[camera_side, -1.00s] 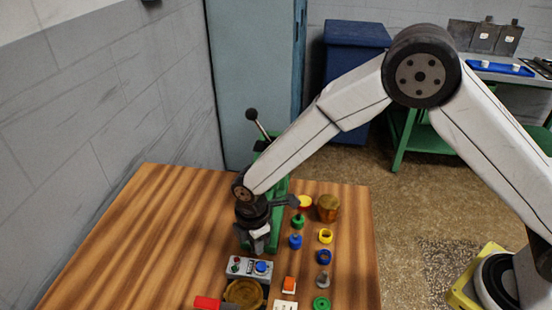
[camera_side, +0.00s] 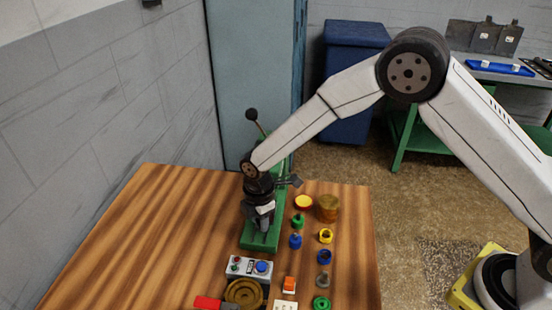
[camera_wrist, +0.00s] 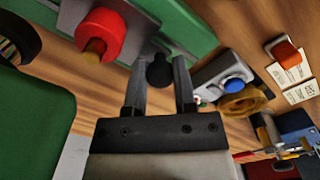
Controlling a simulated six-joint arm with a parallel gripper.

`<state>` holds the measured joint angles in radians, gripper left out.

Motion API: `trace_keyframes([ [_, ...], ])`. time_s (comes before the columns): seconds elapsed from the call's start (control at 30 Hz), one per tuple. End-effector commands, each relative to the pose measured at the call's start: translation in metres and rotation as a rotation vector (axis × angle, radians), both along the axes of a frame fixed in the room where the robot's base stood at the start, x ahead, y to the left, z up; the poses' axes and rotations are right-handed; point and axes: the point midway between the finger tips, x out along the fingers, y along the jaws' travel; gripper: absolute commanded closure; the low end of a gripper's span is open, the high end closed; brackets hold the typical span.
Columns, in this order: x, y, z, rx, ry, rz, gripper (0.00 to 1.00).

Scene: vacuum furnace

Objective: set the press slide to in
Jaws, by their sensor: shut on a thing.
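The green press (camera_side: 258,243) stands on the wooden table, with a lever ending in a black ball (camera_side: 251,114) at its back. My gripper (camera_side: 262,222) is low over the front of the press base. In the wrist view my gripper (camera_wrist: 160,80) has its fingers on either side of a small black knob (camera_wrist: 158,72) beside the green base, and is shut on it. A red cylinder with a brass tip (camera_wrist: 100,36) shows to the left of the knob. My wrist hides most of the press slide in the side view, so its position cannot be told.
A grey control box (camera_side: 249,268) with a blue button and a brass round dish (camera_side: 243,292) stand close in front of the press. Several small coloured parts stand to the right, near a brown jar (camera_side: 327,207). The table's left side is clear.

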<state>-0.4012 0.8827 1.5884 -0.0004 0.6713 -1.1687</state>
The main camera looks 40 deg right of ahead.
Motion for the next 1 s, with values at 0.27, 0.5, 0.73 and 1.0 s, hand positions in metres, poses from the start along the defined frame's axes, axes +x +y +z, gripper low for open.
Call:
trace_keyframes([
  [0.27,0.005,-0.004,0.001,0.001,-0.003,0.001,1.00],
  [0.5,0.005,-0.004,0.001,0.001,-0.002,0.001,0.32],
  [0.73,0.004,-0.004,0.000,0.001,-0.001,0.001,0.32],
  [1.0,0.005,-0.004,0.011,0.001,-0.003,0.001,0.32],
])
